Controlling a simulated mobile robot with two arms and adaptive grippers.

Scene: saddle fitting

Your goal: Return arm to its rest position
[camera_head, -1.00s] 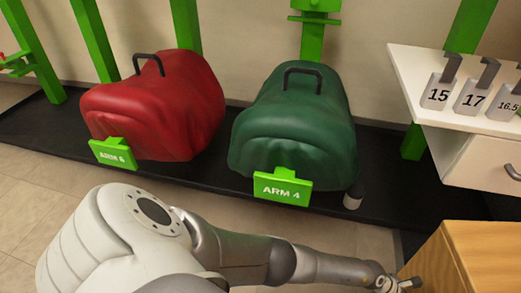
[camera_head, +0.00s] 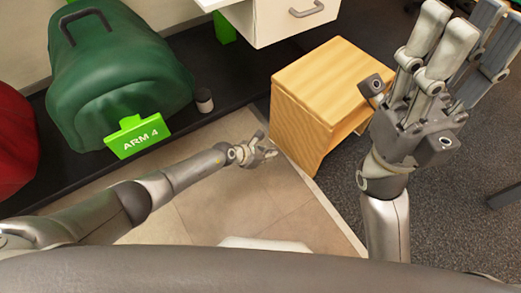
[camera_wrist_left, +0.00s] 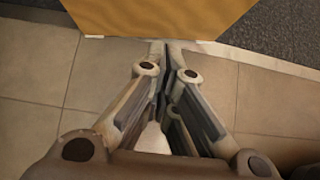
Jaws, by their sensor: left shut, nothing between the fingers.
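My left arm comes in from the left in the head view. Its gripper (camera_head: 256,152) hangs above the tiled floor, just left of the wooden cabinet, and looks empty. In the left wrist view the left gripper (camera_wrist_left: 166,46) has its fingertips together with nothing between them. My right gripper (camera_head: 462,30) is raised at the upper right of the head view. Its fingers point up, stand apart and hold nothing.
The wooden cabinet (camera_head: 325,90) stands close to the left gripper; its edge also shows in the wrist view (camera_wrist_left: 150,15). A green covered saddle (camera_head: 115,75) with an ARM 4 sign (camera_head: 137,137) is at left. A red cover (camera_head: 15,140) and white drawer unit (camera_head: 275,22) are nearby. Tiled floor (camera_head: 215,215) is open.

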